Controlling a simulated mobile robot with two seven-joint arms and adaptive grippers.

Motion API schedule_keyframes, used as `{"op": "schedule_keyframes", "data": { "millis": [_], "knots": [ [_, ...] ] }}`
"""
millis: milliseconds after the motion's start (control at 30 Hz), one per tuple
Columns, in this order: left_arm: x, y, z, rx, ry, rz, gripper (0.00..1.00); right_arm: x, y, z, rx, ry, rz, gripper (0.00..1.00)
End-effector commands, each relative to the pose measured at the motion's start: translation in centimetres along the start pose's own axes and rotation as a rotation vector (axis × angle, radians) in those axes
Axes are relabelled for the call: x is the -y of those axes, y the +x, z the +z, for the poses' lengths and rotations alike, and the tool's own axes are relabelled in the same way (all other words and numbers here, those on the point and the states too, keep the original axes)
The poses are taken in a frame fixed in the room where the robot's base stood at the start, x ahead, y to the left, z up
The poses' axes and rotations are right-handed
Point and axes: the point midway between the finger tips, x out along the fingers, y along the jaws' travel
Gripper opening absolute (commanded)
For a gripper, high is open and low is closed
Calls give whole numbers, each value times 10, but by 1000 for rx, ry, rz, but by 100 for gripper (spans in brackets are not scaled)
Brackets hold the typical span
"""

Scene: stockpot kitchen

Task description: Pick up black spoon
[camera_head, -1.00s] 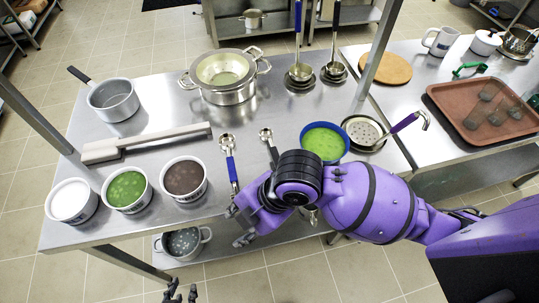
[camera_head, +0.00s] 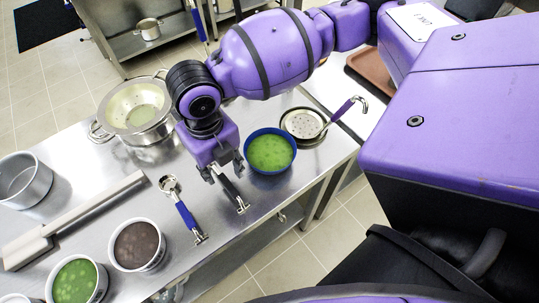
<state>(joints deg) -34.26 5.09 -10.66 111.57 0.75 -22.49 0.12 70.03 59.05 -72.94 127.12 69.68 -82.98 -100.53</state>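The black spoon (camera_head: 232,191) lies on the steel table, just right of a blue-handled spoon (camera_head: 185,213). Its dark handle runs toward the table's front edge, with a metal tip. Its bowl end is hidden behind my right gripper (camera_head: 224,176). My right gripper points down over the handle, with its two fingers apart on either side of it. I cannot tell whether the fingers touch the handle. My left gripper is out of view.
A blue bowl of green soup (camera_head: 270,152) stands close to the right of my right gripper. A stockpot (camera_head: 139,106) is behind it. Tubs of brown (camera_head: 138,245) and green (camera_head: 76,280) food stand at front left.

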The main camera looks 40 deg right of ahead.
Motion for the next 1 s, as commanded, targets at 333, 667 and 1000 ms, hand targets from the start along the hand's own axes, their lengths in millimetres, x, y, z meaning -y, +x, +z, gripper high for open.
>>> {"op": "schedule_keyframes", "data": {
  "millis": [333,667,1000],
  "knots": [
    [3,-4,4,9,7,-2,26,0,51,-8,-9,3,1,38],
    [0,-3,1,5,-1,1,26,0,56,-6,-4,3,2,34],
    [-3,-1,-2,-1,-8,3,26,0,55,-6,-2,2,1,0]
  ]
}}
